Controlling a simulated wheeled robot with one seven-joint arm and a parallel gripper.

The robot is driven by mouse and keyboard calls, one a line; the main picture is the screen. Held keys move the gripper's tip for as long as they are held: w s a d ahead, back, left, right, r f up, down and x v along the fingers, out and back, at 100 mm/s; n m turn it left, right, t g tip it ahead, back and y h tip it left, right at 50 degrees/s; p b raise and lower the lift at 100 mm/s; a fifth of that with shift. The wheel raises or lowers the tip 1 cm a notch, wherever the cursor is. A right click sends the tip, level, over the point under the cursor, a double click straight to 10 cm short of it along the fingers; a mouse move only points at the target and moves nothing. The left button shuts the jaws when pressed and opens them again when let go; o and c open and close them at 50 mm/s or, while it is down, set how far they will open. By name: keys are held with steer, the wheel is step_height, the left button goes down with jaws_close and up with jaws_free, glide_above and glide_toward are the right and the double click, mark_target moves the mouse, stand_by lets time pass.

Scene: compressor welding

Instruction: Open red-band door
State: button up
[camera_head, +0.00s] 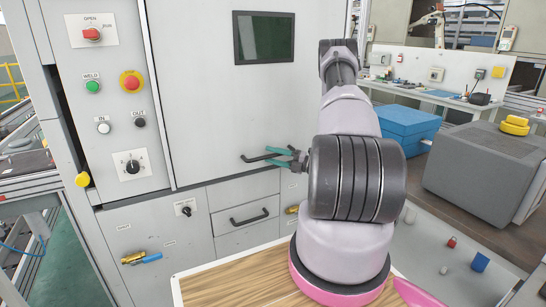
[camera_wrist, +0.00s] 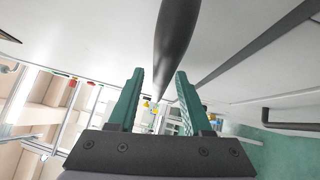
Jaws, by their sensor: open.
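The large grey cabinet door (camera_head: 210,125) with a dark screen fills the centre of the head view and looks shut. No red band shows on it, and my arm hides part of its right side. A dark bar handle (camera_head: 250,159) sticks out low on the door. My gripper (camera_head: 271,156) is at this handle, with its green fingers open above and below the bar. In the wrist view, the dark bar (camera_wrist: 177,30) runs into the gap between the fingertips (camera_wrist: 159,72). I cannot tell whether either finger touches it.
A control panel with a red emergency button (camera_head: 131,82) is left of the door. Below are a drawer with a dark handle (camera_head: 249,217) and a valve with a blue lever (camera_head: 146,258). At right, a bench (camera_head: 480,226) holds a grey box (camera_head: 486,170) and a blue box (camera_head: 402,122).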

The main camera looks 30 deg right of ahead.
jaws_close()
stand_by(1.4)
